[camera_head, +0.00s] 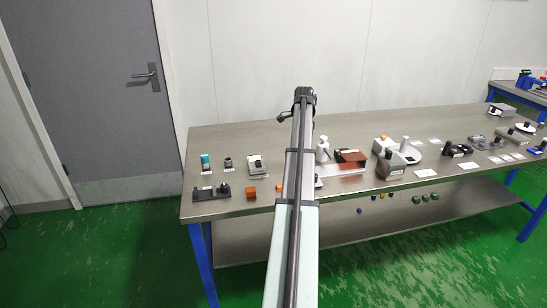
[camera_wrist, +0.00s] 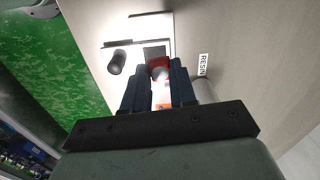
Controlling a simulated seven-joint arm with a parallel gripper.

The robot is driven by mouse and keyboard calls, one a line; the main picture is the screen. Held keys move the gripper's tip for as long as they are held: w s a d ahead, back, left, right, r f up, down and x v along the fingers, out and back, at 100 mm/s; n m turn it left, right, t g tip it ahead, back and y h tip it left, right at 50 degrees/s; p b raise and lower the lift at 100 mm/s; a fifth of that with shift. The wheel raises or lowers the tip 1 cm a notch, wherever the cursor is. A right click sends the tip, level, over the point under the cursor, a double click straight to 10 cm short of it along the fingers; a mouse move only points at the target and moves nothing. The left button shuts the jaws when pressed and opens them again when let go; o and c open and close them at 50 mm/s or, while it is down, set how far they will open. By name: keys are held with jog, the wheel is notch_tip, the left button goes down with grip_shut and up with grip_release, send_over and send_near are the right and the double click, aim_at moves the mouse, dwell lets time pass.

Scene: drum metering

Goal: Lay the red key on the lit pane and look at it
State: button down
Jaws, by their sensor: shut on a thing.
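In the wrist view my gripper (camera_wrist: 160,80) is shut on a small red piece (camera_wrist: 159,62), which I take for the red key; its tips and the fingers hide part of it. Just beyond the fingertips is a bright white panel (camera_wrist: 150,26) with a grey bar along its near side. It may be the lit pane, but I cannot tell for sure. The red piece appears in front of the panel's near edge; whether it touches anything is not clear.
A black cylinder (camera_wrist: 117,62) stands left of the fingers, near the table edge. A RESIN label (camera_wrist: 203,65) lies to the right. In the head view, an orange block (camera_head: 251,192), a dark fixture (camera_head: 211,193) and a red-brown box (camera_head: 351,157) share the steel table (camera_head: 235,140).

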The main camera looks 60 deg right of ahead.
jog(key=w+a+n, duration=0.1)
jog(key=w+a, duration=0.2)
jog(key=w, duration=0.5)
jog(key=w+a+n, duration=0.1)
jog(key=w+a, duration=0.1)
jog(key=w, duration=0.5)
jog(key=m, duration=0.3)
send_over(255, 158)
jog(key=shift+a+f, duration=0.1)
jog(key=shift+f, duration=4.05)
jog(key=shift+f, duration=0.15)
jog(key=c, duration=1.2)
grip_release()
notch_tip(255, 158, up, 12)
jog(key=shift+r, duration=0.2)
